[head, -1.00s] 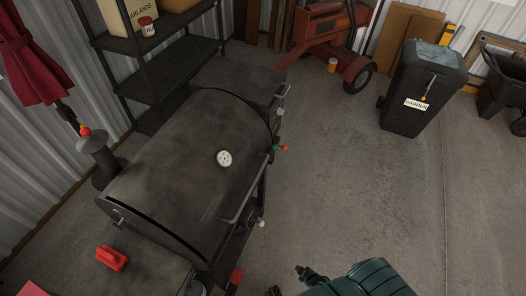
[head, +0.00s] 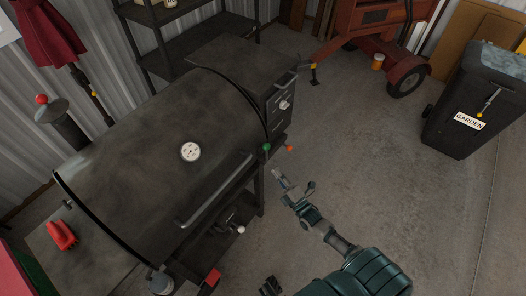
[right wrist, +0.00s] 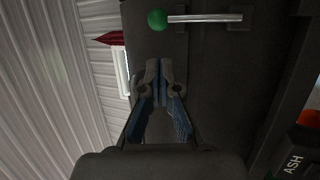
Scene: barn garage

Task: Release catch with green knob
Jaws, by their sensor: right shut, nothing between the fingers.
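The green knob (head: 266,147) is on the right end of the dark smoker grill. In the right wrist view the green knob (right wrist: 157,19) is a ball on the left end of a horizontal metal rod, the catch (right wrist: 205,18), against a dark panel. My right gripper (head: 279,177) is below and right of the knob in the head view. In the right wrist view my right gripper (right wrist: 160,65) has its fingertips together, empty, just below the knob and apart from it. A dark part at the bottom edge looks like my left gripper (head: 270,287); its fingers are unclear.
The grill lid (head: 150,130) carries a dial and a long handle (head: 215,190). An orange knob (head: 289,149) sits right of the green one. A garden bin (head: 470,100) stands right.

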